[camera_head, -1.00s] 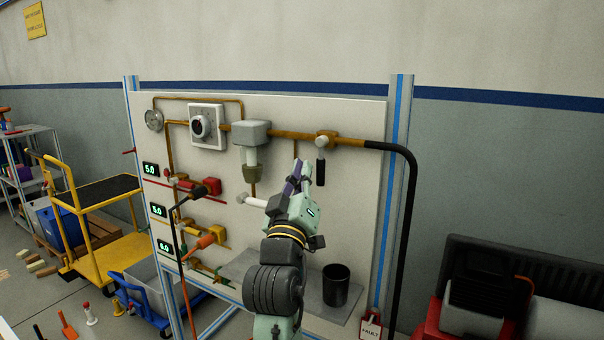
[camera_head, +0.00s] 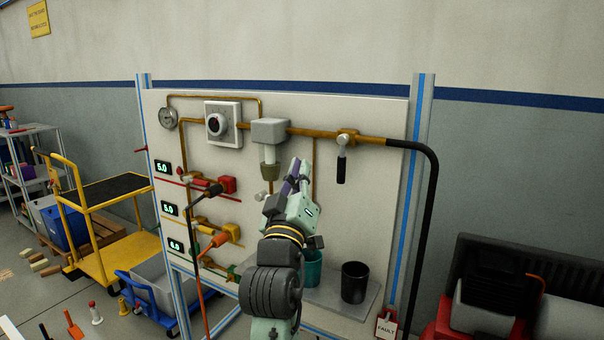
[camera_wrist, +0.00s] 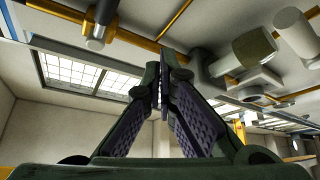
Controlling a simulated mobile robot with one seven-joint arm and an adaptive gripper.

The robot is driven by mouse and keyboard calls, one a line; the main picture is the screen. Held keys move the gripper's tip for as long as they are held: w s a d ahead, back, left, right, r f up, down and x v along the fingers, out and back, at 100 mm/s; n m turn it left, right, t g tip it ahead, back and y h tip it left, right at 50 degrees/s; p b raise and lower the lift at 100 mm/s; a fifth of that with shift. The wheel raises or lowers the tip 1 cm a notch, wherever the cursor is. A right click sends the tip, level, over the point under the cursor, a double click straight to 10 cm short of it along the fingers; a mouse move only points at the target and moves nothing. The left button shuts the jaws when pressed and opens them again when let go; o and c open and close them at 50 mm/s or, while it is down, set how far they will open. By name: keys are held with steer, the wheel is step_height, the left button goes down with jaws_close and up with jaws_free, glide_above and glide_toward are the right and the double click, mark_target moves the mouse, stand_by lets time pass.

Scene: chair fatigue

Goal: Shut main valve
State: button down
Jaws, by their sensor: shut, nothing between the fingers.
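The valve (camera_head: 345,137) sits on the brown pipe at the upper right of the panel; I take it to be the main valve. Its black handle (camera_head: 341,168) hangs straight down, across the run of the pipe. My gripper (camera_head: 297,172) is shut and empty, in front of the panel, left of and apart from that handle in the head view. In the wrist view the purple-padded fingertips (camera_wrist: 165,92) come together with nothing between them. A valve-like fitting (camera_wrist: 98,32) shows at the upper left there; I cannot tell for certain which one it is.
A grey block with an olive-bottomed filter (camera_head: 268,160) hangs left of my gripper. A regulator dial (camera_head: 215,124) and gauge (camera_head: 168,118) are farther left. A teal cup (camera_head: 313,268) and black cup (camera_head: 355,283) stand on the shelf below. A black hose (camera_head: 433,210) bends down at the right.

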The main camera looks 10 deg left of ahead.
steer(key=s+d+b, duration=0.1)
steer(key=s+d, duration=0.1)
steer(key=s, duration=0.5)
steer(key=shift+d, duration=0.15)
steer(key=shift+f, duration=0.1)
